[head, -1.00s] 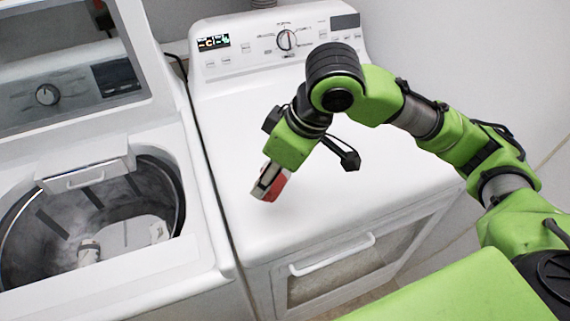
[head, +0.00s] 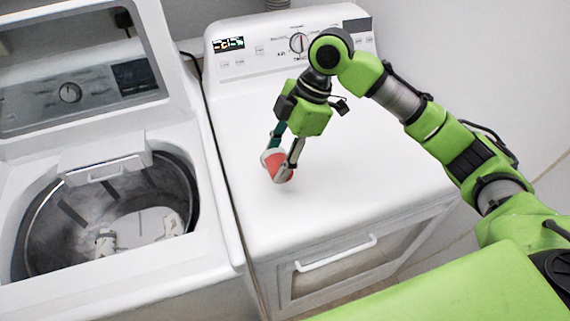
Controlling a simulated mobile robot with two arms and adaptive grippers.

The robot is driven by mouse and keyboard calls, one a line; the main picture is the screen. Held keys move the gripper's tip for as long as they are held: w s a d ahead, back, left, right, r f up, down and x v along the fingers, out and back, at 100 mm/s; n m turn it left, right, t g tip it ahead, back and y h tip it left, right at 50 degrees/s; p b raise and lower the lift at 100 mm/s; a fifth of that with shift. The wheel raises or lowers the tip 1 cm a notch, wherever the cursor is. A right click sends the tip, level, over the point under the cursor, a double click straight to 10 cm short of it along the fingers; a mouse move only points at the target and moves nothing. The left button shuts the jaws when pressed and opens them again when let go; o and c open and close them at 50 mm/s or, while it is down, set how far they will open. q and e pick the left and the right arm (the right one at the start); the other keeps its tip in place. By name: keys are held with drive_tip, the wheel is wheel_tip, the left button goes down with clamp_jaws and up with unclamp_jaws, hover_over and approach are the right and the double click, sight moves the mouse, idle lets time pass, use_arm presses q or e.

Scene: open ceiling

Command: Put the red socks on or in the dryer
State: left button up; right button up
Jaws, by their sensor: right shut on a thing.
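The red socks (head: 275,165), a small red and white bundle, are between the fingers of my right gripper (head: 280,168). The gripper is shut on them and points down over the white top of the dryer (head: 350,170). The socks are at or just above the dryer top; I cannot tell if they touch it. The dryer has a control panel with a dial at its back and a closed front door with a white handle. My left gripper is not in view.
A white top-loading washer (head: 110,285) stands left of the dryer, its lid (head: 85,85) raised and its drum open. White items (head: 105,243) lie in the drum. The dryer top is otherwise clear. A pale wall (head: 480,70) is on the right.

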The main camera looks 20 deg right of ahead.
sight(284, 160)
drive_tip(key=f, duration=0.1)
drive_tip(key=w+d+f, duration=0.2)
drive_tip(key=shift+f+p, duration=0.2)
drive_tip(key=shift+p, duration=0.15)
drive_tip(key=f+p, duration=0.1)
drive_tip(key=f, duration=0.2)
drive_tip(key=shift+w+d+f+p, duration=0.2)
drive_tip(key=shift+f+p, duration=0.1)
drive_tip(key=shift+p, duration=0.05)
drive_tip(key=o, duration=1.1)
drive_tip(key=shift+f, duration=0.15)
drive_tip(key=b+v, duration=0.2)
drive_tip(key=v, duration=1)
